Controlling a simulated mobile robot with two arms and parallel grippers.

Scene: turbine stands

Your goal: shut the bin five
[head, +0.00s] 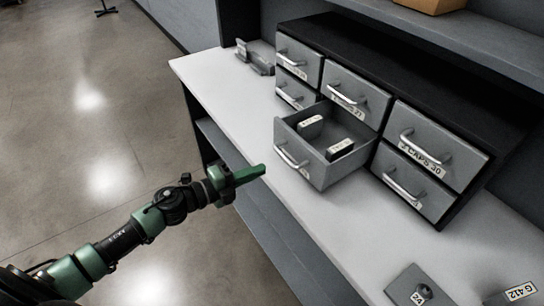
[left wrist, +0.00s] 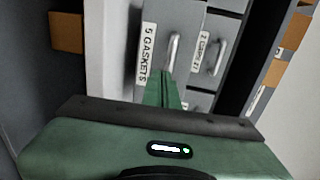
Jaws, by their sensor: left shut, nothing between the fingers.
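Bin five is the open drawer (head: 318,172) in the lower middle of the dark cabinet, pulled out over the white worktop. Its front has a silver handle, and two small labelled boxes lie inside. In the left wrist view its front (left wrist: 190,25) bears the label "5 GASKETS" and fills the middle, turned sideways. My left gripper (head: 260,171) is shut and empty, just in front of and left of the drawer's front. In the left wrist view its fingertips (left wrist: 167,78) point at the front near the handle; contact cannot be told. My right gripper is not in view.
The other drawers of the cabinet (head: 330,30) look shut, including two at right (head: 425,145). A grey bracket (head: 256,58) stands at the worktop's back left. A grey block (head: 420,285) and a "G 412" tag (head: 520,291) lie at front right.

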